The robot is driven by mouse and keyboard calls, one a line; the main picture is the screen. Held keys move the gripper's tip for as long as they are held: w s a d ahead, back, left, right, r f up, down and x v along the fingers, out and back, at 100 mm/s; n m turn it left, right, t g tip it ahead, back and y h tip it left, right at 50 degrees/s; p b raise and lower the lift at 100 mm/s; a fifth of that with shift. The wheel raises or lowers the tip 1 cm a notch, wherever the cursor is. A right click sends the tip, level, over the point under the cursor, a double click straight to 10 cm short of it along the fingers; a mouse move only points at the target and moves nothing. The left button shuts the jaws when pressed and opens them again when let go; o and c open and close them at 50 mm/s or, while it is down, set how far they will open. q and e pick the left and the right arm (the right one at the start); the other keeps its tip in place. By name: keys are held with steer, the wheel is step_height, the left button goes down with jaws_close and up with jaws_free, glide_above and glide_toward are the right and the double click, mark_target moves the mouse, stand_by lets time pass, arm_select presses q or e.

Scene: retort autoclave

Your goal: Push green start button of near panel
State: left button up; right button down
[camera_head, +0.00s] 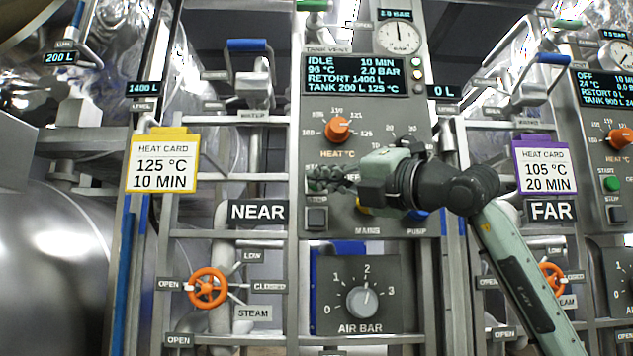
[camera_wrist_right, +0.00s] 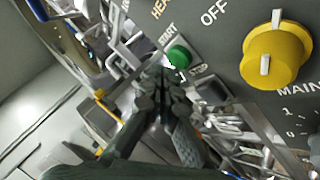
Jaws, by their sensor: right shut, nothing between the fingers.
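The near panel (camera_head: 405,130) stands in the middle of the head view, and its display (camera_head: 355,77) reads IDLE, 10 MIN, 96 °C, 2.0 BAR. The green start button (camera_wrist_right: 179,55) shows clearly in the wrist view, beside the word START. In the head view it is mostly hidden behind my fingertips. My right gripper (camera_head: 328,178) is shut and empty, reaching in from the right with its tips at the button. In the wrist view its tips (camera_wrist_right: 162,78) lie just below the button; I cannot tell whether they touch it. My left gripper is not in view.
A dark stop button (camera_head: 316,217) sits below START. The yellow mains knob (camera_wrist_right: 272,60) is right of the buttons, mostly hidden by my gripper in the head view. An orange heat knob (camera_head: 338,130) is above. A yellow heat card (camera_head: 163,163) hangs left, the far panel (camera_head: 605,150) right.

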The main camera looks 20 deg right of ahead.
steer(key=shift+w, duration=0.1)
stand_by(0.7)
steer(key=shift+w+d, duration=0.1)
steer(key=shift+w, duration=0.2)
steer(key=shift+w+d, duration=0.2)
steer(key=shift+w, duration=0.45)
stand_by(0.9)
steer(key=shift+s, duration=0.1)
steer(key=shift+s+a+b, duration=0.3)
steer(key=shift+s+b, duration=0.05)
steer(key=shift+s, duration=0.7)
steer(key=s, duration=0.2)
steer(key=s+a+b, duration=0.1)
steer(key=s, duration=0.1)
steer(key=shift+s+a+b, duration=0.2)
steer(key=shift+s+b, duration=0.1)
